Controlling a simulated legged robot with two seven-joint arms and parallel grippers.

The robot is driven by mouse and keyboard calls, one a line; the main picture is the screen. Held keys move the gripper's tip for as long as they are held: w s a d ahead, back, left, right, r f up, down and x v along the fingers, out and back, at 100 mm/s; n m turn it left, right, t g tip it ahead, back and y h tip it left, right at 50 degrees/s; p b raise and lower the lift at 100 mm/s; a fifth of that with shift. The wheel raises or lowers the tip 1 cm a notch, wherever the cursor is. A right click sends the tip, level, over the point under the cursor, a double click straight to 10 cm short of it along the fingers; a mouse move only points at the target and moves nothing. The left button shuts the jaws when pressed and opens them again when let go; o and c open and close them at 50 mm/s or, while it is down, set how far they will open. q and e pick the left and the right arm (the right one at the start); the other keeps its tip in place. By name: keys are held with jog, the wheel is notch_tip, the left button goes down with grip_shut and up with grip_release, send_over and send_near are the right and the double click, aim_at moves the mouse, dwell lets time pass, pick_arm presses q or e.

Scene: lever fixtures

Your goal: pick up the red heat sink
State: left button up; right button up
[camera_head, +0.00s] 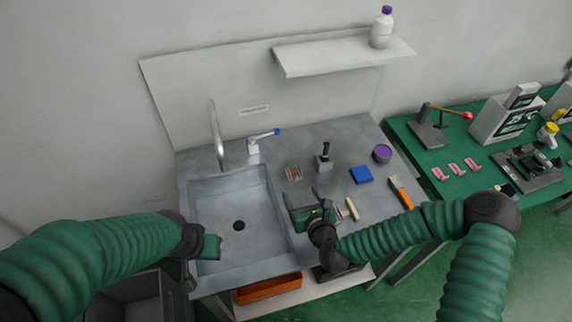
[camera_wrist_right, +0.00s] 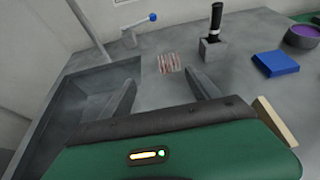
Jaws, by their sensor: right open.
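The red heat sink (camera_head: 293,173), a small reddish block with pale stripes, lies flat on the grey counter right of the sink. It also shows in the right wrist view (camera_wrist_right: 170,63), just beyond and between the fingertips. My right gripper (camera_head: 302,194) is open and empty over the counter, on the near side of the heat sink and apart from it. Its two fingers also show in the right wrist view (camera_wrist_right: 160,84). My left gripper (camera_head: 198,262) is at the sink's left front; its fingers are not clear.
The sink (camera_head: 238,200) lies left of the heat sink, with a blue-tipped faucet lever (camera_head: 263,135) behind. A black-handled lever fixture (camera_head: 324,157), blue block (camera_head: 361,175) and purple bowl (camera_head: 382,153) stand right. A pale wooden block (camera_head: 352,209) lies beside my right gripper.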

send_near(294, 172)
jog(key=shift+w+r, duration=0.15)
jog(key=shift+w, duration=0.1)
jog(key=x, duration=0.4)
jog(key=shift+d+p, duration=0.3)
jog(key=shift+d, duration=0.1)
jog(key=w+a, duration=0.1)
jog(key=w+a+f, duration=0.1)
jog(key=w, duration=0.1)
jog(key=w+a+f+p, duration=0.1)
jog(key=shift+w+a+f, duration=0.1)
jog(key=shift+w+f, duration=0.15)
jog(key=shift+w, duration=0.1)
jog(key=shift+w+f, duration=0.15)
jog(key=shift+w, duration=0.05)
jog(key=shift+w+d+f, duration=0.1)
jog(key=shift+d, duration=0.65)
jog(key=c, duration=0.5)
jog(key=shift+a, duration=0.55)
jog(key=c, duration=0.9)
pick_arm(q)
jog(key=shift+s+d+r, duration=0.25)
jog(key=shift+d+r, duration=0.15)
jog(key=shift+r, duration=0.15)
jog(key=shift+s+d+r, duration=0.25)
jog(key=shift+d+r, duration=0.1)
jog(key=shift+r, duration=0.15)
pick_arm(e)
jog(key=shift+d, duration=0.1)
jog(key=shift+c, duration=0.2)
